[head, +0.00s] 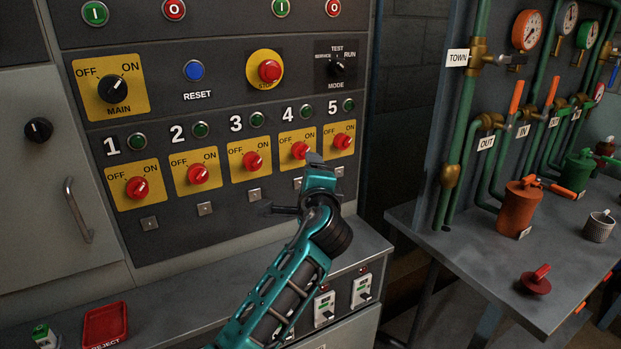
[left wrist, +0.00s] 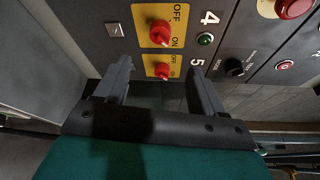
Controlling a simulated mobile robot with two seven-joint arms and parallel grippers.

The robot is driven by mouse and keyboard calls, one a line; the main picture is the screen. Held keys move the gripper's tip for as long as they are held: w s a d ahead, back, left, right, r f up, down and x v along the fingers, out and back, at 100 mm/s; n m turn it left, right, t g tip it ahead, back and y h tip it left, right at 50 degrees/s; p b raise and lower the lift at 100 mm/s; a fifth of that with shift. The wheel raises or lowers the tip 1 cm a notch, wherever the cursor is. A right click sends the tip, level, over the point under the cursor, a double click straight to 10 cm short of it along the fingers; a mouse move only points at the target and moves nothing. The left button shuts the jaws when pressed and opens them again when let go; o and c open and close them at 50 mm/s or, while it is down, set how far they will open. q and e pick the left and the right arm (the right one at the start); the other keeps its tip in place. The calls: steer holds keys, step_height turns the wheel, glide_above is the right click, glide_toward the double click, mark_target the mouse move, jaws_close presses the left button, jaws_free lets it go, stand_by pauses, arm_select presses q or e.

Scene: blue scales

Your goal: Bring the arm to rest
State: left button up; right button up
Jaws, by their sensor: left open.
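My left arm comes up from the bottom of the head view. Its teal gripper (head: 298,182) is in front of the control panel, just below the red rotary switch under number 4 (head: 300,150). In the left wrist view the gripper (left wrist: 158,70) is open, with nothing held between its fingers. The red switch under number 5 (head: 342,141) appears between the fingertips there (left wrist: 163,70), beyond them. The switch under 4 (left wrist: 160,33) lies just above. Contact with the panel cannot be told. My right gripper is not in view.
The panel also carries the black MAIN switch (head: 113,89), a blue RESET button (head: 194,70) and a red stop button (head: 269,71). A grey ledge (head: 200,302) with a red REJECT tray (head: 105,326) runs below. A pipe bench (head: 470,262) stands at right.

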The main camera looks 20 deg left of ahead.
arm_select(q)
steer(key=shift+f, duration=0.1)
steer(key=s+f+n+g+h, duration=0.1)
steer(key=s+f+h, duration=0.15)
steer(key=f, duration=0.45)
steer(key=s+f+n+g+h, duration=0.1)
steer(key=s+f, duration=0.3)
steer(key=f, duration=0.3)
steer(key=s+f+n+g+h, duration=0.1)
steer(key=s+f+n, duration=0.2)
steer(key=s+f, duration=0.2)
steer(key=s+f+n+g+h, duration=0.1)
steer(key=s+f+n, duration=0.3)
steer(key=s, duration=0.8)
steer(key=s+a+f+n+g+h, duration=0.1)
steer(key=s+f+n+h, duration=0.2)
steer(key=s+f, duration=0.4)
steer(key=shift+s+n, duration=0.6)
steer(key=shift+s, duration=0.3)
steer(key=shift+a+f, duration=0.1)
steer(key=shift+c, duration=0.3)
